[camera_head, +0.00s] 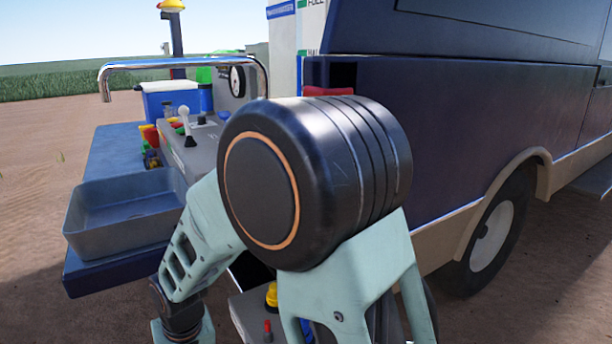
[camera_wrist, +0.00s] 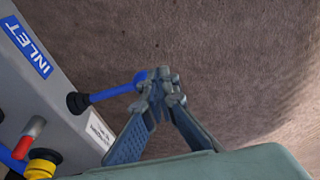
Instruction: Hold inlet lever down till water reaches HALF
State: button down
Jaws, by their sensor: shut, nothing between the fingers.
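The inlet lever (camera_wrist: 110,92) is a blue rod coming out of a black boot on the side of a grey panel, beside a blue INLET label (camera_wrist: 27,45) in the wrist view. My gripper (camera_wrist: 160,84) is shut and empty, its fingertips at the round blue end of the lever; I cannot tell whether they touch it. In the head view my arm hides the lever and gripper. A white tank (camera_head: 313,30) with FULL and HALF marks stands behind my arm, partly cut off by the truck. No water level can be made out.
A yellow knob (camera_wrist: 41,163) and a red-tipped lever (camera_wrist: 30,137) sit on the same panel. In the head view, a grey basin (camera_head: 125,210), a box with a white lever (camera_head: 185,120) and a gauge (camera_head: 237,80) stand at left. A dark truck (camera_head: 470,110) fills the right.

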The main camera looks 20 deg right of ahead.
notch_tip(320, 180, up, 6)
jog(key=s+a+p, duration=0.1)
jog(key=shift+s+a+f, duration=0.15)
jog(key=shift+s+a, duration=0.05)
jog(key=shift+a, duration=0.1)
